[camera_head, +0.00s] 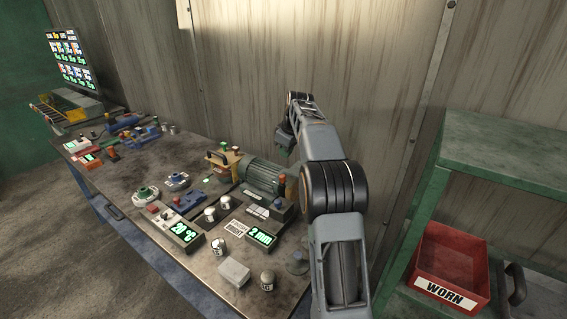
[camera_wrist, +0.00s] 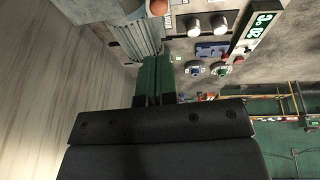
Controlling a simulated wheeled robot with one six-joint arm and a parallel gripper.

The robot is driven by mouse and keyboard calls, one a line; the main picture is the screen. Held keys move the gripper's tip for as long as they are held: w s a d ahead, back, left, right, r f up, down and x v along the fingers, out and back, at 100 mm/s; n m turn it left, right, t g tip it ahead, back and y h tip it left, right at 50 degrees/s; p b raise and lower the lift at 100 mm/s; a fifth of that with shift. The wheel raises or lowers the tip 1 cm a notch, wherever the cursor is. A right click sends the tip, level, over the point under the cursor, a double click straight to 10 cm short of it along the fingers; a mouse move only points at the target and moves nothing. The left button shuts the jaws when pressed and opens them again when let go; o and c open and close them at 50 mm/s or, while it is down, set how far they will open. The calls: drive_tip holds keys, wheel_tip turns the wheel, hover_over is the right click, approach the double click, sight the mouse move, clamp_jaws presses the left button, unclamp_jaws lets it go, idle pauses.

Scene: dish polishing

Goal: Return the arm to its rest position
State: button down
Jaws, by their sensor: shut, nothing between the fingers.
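My gripper (camera_head: 284,142) is at the end of my raised arm in the head view, above the back edge of the workbench (camera_head: 130,178) and close to the metal wall. In the wrist view my gripper (camera_wrist: 156,64) shows two green fingers side by side, closed together with nothing between them. The bench and its devices lie beyond the fingertips. My gripper appears to touch nothing. Its tips are small and partly turned away in the head view.
A grey-green motor (camera_head: 262,178) sits on the bench below my gripper. Displays (camera_head: 184,232), knobs and small blocks crowd the bench. A screen (camera_head: 72,58) stands at far left. A green shelf (camera_head: 510,150) with a red bin (camera_head: 452,258) labelled WORN stands at right. The wall is close behind.

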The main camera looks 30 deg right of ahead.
drive_tip(key=v, duration=0.5)
wheel_tip(320, 180, down, 6)
drive_tip(key=s+m, duration=0.3)
drive_tip(key=m, duration=0.2)
drive_tip(key=s+a+f, duration=0.1)
drive_tip(key=s+a, duration=0.5)
drive_tip(key=s, duration=0.3)
drive_tip(key=s+a+f+t, duration=0.1)
drive_tip(key=s+a, duration=0.5)
drive_tip(key=s, duration=0.3)
drive_tip(key=s+a+f+m, duration=0.1)
drive_tip(key=s+a, duration=0.5)
drive_tip(key=s, duration=0.2)
drive_tip(key=shift+s+f+t+h, duration=0.2)
drive_tip(key=shift+s+t+h, duration=0.1)
drive_tip(key=shift+s+h, duration=0.1)
